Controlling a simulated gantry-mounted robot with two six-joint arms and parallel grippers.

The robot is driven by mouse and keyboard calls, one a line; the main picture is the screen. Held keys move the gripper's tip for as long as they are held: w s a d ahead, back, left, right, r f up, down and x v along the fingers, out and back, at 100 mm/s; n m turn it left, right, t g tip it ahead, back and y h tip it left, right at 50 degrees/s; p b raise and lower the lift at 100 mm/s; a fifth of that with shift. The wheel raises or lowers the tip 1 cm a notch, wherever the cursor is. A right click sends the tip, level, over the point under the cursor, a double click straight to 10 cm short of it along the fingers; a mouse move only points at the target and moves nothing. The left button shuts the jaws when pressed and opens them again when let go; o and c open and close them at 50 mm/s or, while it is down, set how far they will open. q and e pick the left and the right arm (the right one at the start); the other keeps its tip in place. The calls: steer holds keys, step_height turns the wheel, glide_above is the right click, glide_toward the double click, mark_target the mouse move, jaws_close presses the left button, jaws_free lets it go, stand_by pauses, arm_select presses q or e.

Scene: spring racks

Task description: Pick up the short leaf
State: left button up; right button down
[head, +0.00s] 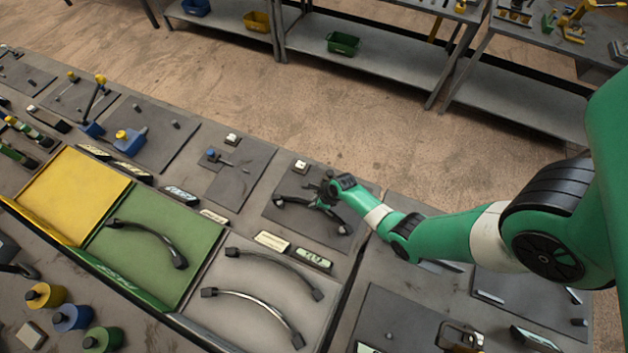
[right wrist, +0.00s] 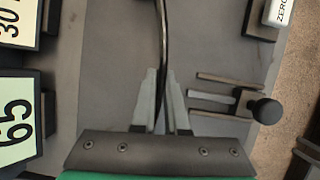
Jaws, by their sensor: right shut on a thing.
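The short leaf (head: 296,201) is a dark curved strip with thick black ends over a dark fixture plate (head: 280,222) in the head view. My right gripper (head: 322,201) reaches in from the right and is shut on it near its middle. In the right wrist view the leaf (right wrist: 163,35) runs upward from between the two grey fingers (right wrist: 162,100). I cannot tell whether the leaf touches the plate. My left gripper is not in view.
A green tray (head: 128,270) holds one dark leaf (head: 155,236). A grey tray (head: 225,325) beside it holds two leaves. The yellow tray (head: 75,195) is empty. A black-knobbed clamp (right wrist: 265,110) stands right of the fingers. Label blocks (head: 272,241) sit near the plate.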

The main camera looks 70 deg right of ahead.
stand_by(0.5)
step_height(320, 180, up, 10)
steer(key=p, duration=0.9)
steer(key=shift+r+p, duration=0.1)
steer(key=shift+p, duration=0.3)
